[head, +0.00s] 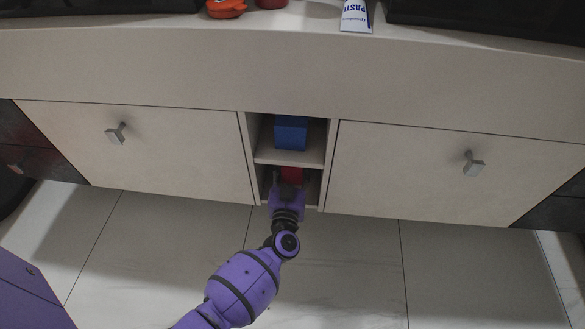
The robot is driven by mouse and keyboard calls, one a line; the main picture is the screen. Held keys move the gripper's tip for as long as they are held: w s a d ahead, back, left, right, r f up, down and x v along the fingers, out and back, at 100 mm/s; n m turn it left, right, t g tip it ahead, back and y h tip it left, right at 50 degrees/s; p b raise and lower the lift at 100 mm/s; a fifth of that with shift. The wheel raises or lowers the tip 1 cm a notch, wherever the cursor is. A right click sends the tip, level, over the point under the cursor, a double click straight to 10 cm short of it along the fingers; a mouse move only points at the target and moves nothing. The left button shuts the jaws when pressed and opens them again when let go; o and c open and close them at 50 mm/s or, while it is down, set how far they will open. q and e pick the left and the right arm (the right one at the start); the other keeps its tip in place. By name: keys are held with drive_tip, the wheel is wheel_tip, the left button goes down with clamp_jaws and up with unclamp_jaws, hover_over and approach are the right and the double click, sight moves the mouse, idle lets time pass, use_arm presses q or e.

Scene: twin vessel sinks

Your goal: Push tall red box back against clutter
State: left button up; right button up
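The tall red box (292,174) is in the lower compartment of the open shelf between two cabinet doors. Only its upper part shows; the rest is hidden behind my gripper. My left gripper (291,181) is at the mouth of that compartment, right in front of the red box. Its fingers are small and dark here, and I cannot tell whether they touch the box or how far apart they are. Any clutter behind the box is hidden. My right gripper is not in view.
A blue box (291,133) stands in the upper compartment, above the shelf board (289,157). Side walls bound the narrow opening. Door handles (116,134) and (473,164) stick out on both sides. A paste tube (356,15) and an orange item (226,8) lie on the counter. The floor is clear.

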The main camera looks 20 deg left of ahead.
use_arm(q)
drive_tip(key=shift+w+a+r, duration=0.1)
drive_tip(key=shift+w+r, duration=0.05)
drive_tip(key=shift+w, duration=0.1)
drive_tip(key=o, duration=1.3)
drive_tip(key=shift+w, duration=0.1)
drive_tip(key=shift+c, duration=0.2)
